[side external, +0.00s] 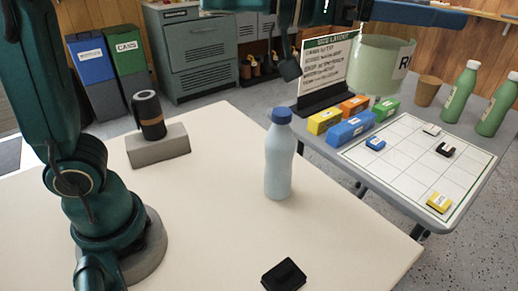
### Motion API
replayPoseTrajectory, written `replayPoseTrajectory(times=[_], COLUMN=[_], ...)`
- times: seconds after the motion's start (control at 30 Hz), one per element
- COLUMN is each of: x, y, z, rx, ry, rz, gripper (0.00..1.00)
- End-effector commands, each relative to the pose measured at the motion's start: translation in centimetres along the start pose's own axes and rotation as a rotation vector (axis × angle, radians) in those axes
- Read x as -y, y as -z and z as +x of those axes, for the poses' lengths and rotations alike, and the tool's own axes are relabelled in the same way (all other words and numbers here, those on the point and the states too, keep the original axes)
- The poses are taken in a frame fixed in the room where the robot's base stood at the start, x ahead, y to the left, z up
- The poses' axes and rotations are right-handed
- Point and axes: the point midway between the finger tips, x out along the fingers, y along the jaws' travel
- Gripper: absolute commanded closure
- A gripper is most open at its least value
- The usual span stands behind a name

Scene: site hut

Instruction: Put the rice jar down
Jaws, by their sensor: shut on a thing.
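The rice jar (378,68) is a pale green, wide cylinder with a white label, partly readable as "RI", turned to the right. It is upright in the upper right of the side external view, over the back part of the grey side table (362,180). My gripper (352,30) is shut on the jar; its dark parts come down from the top edge, which cuts off much of it. The fingertips and their contact with the jar are not clear. The jar looks raised above the table, but the gap below it is hard to judge.
Yellow, orange, blue and green blocks (352,127) stand below the jar. A white grid board (405,165) carries small pieces. A sign (325,68), brown cup (426,91) and green bottles (460,92) are near. The cream table (215,225) holds a blue-capped bottle (280,160).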

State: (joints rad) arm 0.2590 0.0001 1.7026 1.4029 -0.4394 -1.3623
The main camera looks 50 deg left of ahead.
Motion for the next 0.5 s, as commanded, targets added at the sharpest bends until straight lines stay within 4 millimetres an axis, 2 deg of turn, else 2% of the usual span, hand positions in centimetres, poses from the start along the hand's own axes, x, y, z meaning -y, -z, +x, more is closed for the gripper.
replayPoseTrajectory(times=[0.03, 0.2, 0.4, 0.5], x=[2.0, 7.6, 12.1, 13.5], y=[-0.1, -1.7, -4.3, -5.7], z=[-0.7, -4.0, -8.9, -11.4], rx=[0.0, 0.001, 0.003, 0.002], ry=[0.051, 0.2, 0.332, 0.387], rz=[-0.003, -0.014, -0.02, -0.024], gripper=[0.93, 0.93, 0.93, 0.93])
